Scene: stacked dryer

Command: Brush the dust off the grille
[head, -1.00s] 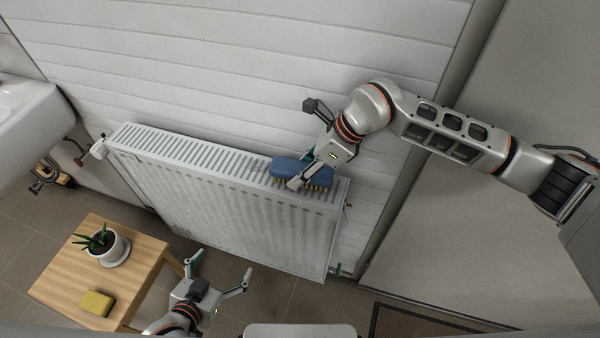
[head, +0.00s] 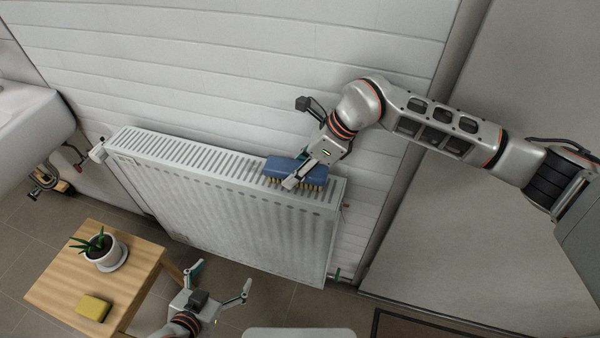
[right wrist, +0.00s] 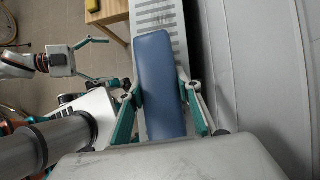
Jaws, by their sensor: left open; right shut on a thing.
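The grille (head: 190,152) is the slotted top of a white radiator (head: 220,215) on the wall. A blue brush (head: 285,167) with tan bristles rests on or just above the grille near its right end; I cannot tell how firmly the bristles touch. My right gripper (head: 300,176) is shut on the brush. In the right wrist view the brush's blue back (right wrist: 160,80) lies between the two fingers, with the slotted grille (right wrist: 160,14) beyond it. My left gripper (head: 220,282) is open and empty, low in front of the radiator. Grey dust is hard to make out on the slots.
A wooden table (head: 75,265) at the lower left holds a potted plant (head: 103,250) and a yellow sponge (head: 93,307). A white sink (head: 30,120) is at the far left. A valve (head: 97,153) sticks out at the radiator's left end. The grille left of the brush is clear.

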